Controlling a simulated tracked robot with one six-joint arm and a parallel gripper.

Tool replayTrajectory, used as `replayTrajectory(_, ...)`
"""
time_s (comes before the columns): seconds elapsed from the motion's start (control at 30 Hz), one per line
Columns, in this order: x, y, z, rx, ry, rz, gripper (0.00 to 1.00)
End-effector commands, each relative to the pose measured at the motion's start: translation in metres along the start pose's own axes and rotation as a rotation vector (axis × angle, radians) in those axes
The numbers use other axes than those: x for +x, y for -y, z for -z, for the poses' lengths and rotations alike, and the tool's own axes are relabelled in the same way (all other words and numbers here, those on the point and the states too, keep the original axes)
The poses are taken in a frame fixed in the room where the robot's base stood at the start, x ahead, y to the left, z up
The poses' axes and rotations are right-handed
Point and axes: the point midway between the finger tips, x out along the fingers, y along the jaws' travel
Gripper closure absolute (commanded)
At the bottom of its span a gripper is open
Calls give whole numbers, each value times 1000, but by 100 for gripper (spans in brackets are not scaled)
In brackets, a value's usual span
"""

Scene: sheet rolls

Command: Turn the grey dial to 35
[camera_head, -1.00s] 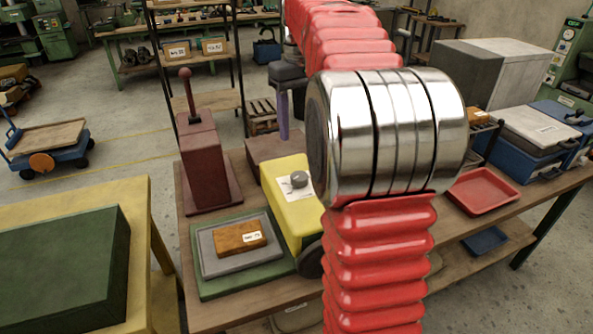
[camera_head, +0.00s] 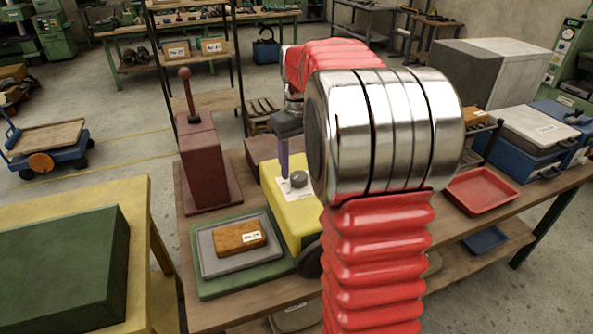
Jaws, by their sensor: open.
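The grey dial (camera_head: 299,179) is a small round knob on a white marked plate on top of the yellow machine (camera_head: 270,191). The plate's marks are too small to read, so I cannot tell the dial's setting. My gripper (camera_head: 284,172) points down just behind and left of the dial, with a dark body and purple fingers. It is open and looks empty. The fingers overlap into one strip from here, and their height above the plate is unclear. My red arm hides the right part of the yellow machine.
A dark red block with a lever (camera_head: 201,150) stands left of the machine on the wooden bench. In front is a green base with a grey tray (camera_head: 221,263) holding a labelled orange-brown block (camera_head: 240,236). A red tray (camera_head: 481,191) lies on the right.

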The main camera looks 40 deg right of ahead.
Motion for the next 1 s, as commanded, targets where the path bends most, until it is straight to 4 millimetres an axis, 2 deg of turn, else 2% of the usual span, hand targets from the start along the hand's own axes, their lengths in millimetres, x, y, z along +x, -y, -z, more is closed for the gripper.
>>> replayTrajectory(0.2, 21, 0, 0, 0, 0, 0, 45)
replayTrajectory(0.53, 24, 0, 0, -1, 0, 0, 45)
replayTrajectory(1.0, 24, 0, 0, -1, 0, 0, 77)
